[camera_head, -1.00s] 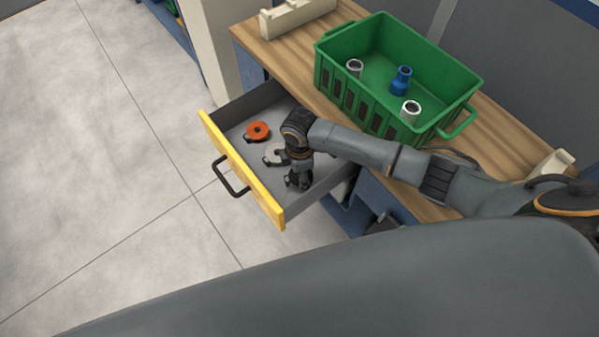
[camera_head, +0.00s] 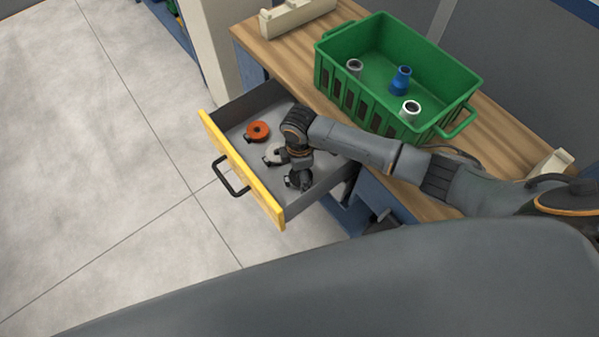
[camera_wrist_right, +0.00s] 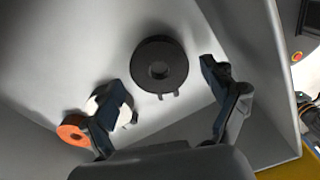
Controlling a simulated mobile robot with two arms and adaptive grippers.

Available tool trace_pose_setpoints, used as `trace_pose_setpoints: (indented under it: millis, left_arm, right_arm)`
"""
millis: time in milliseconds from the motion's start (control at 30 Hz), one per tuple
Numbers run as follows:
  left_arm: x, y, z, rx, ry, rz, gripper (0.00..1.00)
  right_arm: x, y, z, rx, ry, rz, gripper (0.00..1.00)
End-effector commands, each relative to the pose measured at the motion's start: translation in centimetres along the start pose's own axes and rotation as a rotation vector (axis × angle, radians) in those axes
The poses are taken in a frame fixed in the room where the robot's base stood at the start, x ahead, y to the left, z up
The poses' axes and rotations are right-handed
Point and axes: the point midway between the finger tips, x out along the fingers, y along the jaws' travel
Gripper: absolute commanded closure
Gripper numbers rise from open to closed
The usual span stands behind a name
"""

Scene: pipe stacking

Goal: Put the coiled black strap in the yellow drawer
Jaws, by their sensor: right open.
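The coiled black strap (camera_wrist_right: 160,64) lies flat on the grey floor of the yellow drawer (camera_head: 243,169). In the head view it is mostly hidden by my right gripper (camera_head: 301,180), which is down inside the open drawer near its right end. In the right wrist view my right gripper (camera_wrist_right: 165,95) is open, with its fingers apart to either side of the strap and nothing held. My left gripper is not in view.
An orange coil (camera_head: 257,130) and a white coil (camera_head: 275,154) lie farther left in the drawer. A green crate (camera_head: 327,72) with two white-grey fittings and a blue one stands on the wooden bench (camera_head: 500,155) behind.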

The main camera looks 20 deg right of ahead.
Motion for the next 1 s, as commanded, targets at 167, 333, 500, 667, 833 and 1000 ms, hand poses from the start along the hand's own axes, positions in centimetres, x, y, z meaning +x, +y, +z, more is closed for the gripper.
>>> trace_pose_setpoints:
  millis: [167,333,500,667,833,1000]
  left_arm:
    - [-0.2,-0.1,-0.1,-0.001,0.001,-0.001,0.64]
    - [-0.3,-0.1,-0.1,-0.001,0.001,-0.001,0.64]
    - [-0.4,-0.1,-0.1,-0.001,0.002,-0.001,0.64]
    - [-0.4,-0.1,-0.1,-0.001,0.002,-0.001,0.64]
    - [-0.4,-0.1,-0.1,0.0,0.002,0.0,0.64]
    - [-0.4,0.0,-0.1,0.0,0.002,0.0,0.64]
  right_arm:
    - [-3.8,0.1,0.0,-0.002,0.001,0.005,0.14]
    - [-7.5,0.1,0.0,-0.002,0.001,0.004,0.14]
    - [-10.0,0.1,0.0,-0.001,0.0,0.003,0.14]
    - [-11.1,0.0,0.0,0.0,0.0,0.0,0.14]
    - [-11.2,0.0,0.0,0.0,0.0,0.0,0.14]
    - [-11.2,0.0,0.0,0.0,0.0,0.0,0.14]
